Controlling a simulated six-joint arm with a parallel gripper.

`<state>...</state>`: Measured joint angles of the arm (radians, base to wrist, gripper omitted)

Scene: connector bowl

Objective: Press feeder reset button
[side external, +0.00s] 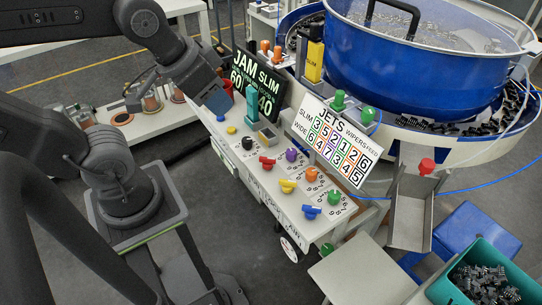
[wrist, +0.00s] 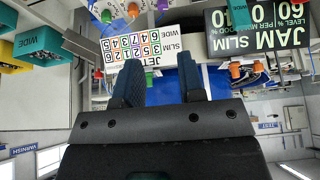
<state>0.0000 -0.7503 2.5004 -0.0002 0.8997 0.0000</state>
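My gripper (side external: 217,102) hangs above the left end of the sloped white control panel (side external: 262,187). In the wrist view its two dark blue fingers (wrist: 159,80) stand apart with nothing between them. No label reading feeder reset is legible, so I cannot tell which control it is. A small blue button (side external: 220,117) and a small yellow button (side external: 231,129) sit on the panel just below my gripper. A red part (side external: 226,86) shows partly behind the gripper. Another red knob (side external: 427,166) tops the metal chute at right.
Coloured knobs, such as the purple one (side external: 291,154), line the panel. A teal lever (side external: 252,104) stands upright near the gripper. The JAM display (side external: 258,84) and JETS board (side external: 336,140) rise behind. A blue bowl feeder (side external: 400,70) stands at the back right.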

